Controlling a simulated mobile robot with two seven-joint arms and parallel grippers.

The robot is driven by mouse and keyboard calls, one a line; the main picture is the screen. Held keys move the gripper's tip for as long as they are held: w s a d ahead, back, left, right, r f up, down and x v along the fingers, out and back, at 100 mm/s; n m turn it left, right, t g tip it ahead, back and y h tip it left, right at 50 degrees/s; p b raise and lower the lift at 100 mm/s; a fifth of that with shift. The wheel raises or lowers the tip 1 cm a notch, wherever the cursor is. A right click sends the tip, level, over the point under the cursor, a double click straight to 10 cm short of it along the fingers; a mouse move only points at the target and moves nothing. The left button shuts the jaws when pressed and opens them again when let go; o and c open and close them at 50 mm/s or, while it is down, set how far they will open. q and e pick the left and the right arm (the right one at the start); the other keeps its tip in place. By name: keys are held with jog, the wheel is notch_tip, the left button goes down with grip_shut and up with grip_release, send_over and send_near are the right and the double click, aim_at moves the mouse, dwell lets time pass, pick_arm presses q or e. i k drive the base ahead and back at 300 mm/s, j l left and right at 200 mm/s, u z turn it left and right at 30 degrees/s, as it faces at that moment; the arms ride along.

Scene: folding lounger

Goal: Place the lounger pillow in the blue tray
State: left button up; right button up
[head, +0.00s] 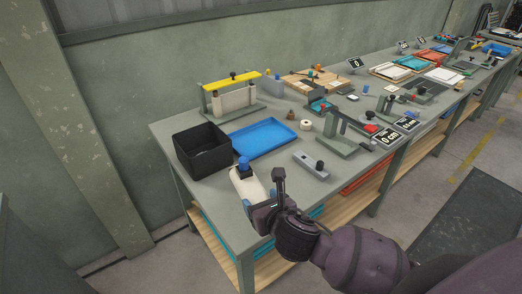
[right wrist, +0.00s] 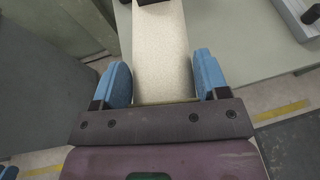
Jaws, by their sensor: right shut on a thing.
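The blue tray (head: 262,139) lies flat on the bench beside a black bin and looks empty. A long cream piece (head: 247,188) is at the bench's near left corner, with a dark block and blue knob (head: 243,163) at its far end. I cannot tell for certain whether this piece is the lounger pillow. My right gripper (head: 264,205) is at its near end. In the right wrist view, the blue-padded fingers are shut on either side of the cream piece (right wrist: 160,55). The contact itself is partly hidden.
The open black bin (head: 202,150) stands left of the tray. Behind is a stand with a yellow bar (head: 231,81). A grey block with a dark knob (head: 311,166) lies right of the cream piece. A green clamp-like fixture (head: 343,142) stands farther right. Bare bench lies between them.

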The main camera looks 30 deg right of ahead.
aim_at(264, 142)
jog(key=k+l+u, duration=0.15)
jog(key=l, duration=0.4)
jog(key=l+u, duration=0.1)
jog(key=l, duration=0.45)
jog(key=l+u, duration=0.15)
jog(key=l, duration=0.25)
jog(key=k+l+u, duration=0.15)
jog(key=l, duration=0.2)
jog(key=k+l+u, duration=0.15)
jog(key=l, duration=0.25)
jog(key=l+u, duration=0.5)
jog(key=l, duration=0.95)
jog(key=i+l+u, duration=0.15)
jog(key=l, duration=0.15)
jog(key=i, duration=0.1)
